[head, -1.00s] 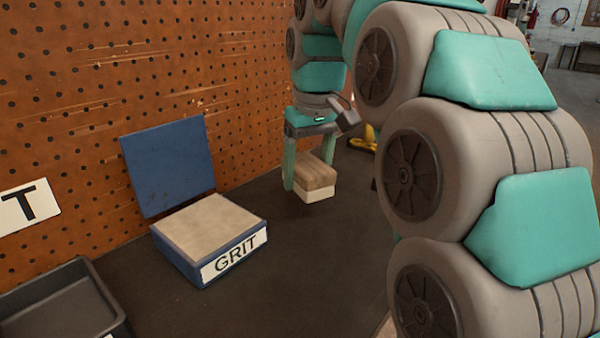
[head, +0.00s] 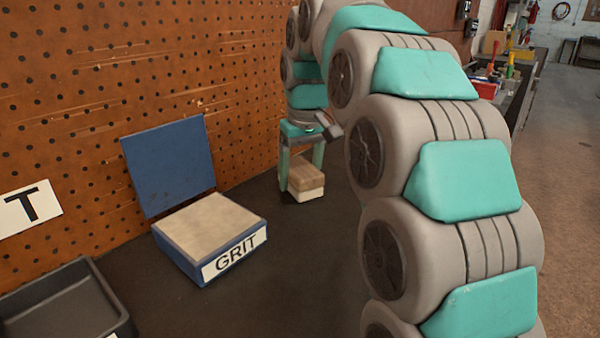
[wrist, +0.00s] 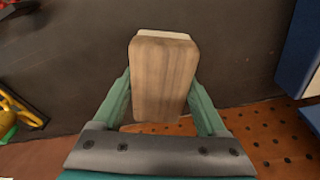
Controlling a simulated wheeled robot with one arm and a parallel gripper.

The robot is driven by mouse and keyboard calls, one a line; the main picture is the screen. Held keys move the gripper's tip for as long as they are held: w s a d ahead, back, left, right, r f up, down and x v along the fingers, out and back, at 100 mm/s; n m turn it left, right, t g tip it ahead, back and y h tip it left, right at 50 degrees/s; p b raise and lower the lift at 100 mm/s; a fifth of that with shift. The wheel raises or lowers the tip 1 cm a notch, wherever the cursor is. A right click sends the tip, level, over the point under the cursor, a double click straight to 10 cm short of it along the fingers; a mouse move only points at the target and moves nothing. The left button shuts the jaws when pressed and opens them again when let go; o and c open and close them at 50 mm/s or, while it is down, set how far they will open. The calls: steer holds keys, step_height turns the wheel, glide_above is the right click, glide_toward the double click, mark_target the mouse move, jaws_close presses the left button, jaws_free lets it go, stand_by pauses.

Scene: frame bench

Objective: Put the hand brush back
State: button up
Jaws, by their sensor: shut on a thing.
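The hand brush (head: 307,179) has a wooden block on top and pale bristles below. It is between the fingers of my gripper (head: 301,166), near the pegboard, low over the dark bench; I cannot tell whether the bristles touch the bench. In the wrist view the brush's wooden top (wrist: 163,75) fills the space between the two green fingers of my gripper (wrist: 160,108), with a pale edge showing at its far end. My gripper is shut on the brush.
A blue box labelled GRIT (head: 235,256), its lid (head: 168,165) standing open, sits left of the brush. A dark tray (head: 55,300) is at the lower left. The pegboard (head: 80,80) rises behind. Bare bench (head: 290,270) lies in front. A yellow tool (wrist: 22,110) shows in the wrist view.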

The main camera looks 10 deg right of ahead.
mark_target(301, 167)
steer(key=shift+f, duration=0.2)
steer(key=o, duration=1.4)
steer(key=shift+r, duration=0.15)
steer(key=shift+s+d+r, duration=0.1)
steer(key=shift+s+r, duration=0.1)
steer(key=shift+r, duration=1.05)
steer(key=shift+s+r, duration=0.15)
steer(key=shift+r, duration=1.15)
steer(key=shift+s+d+r, duration=0.1)
steer(key=shift+s+r, duration=0.1)
steer(key=shift+r, duration=1.05)
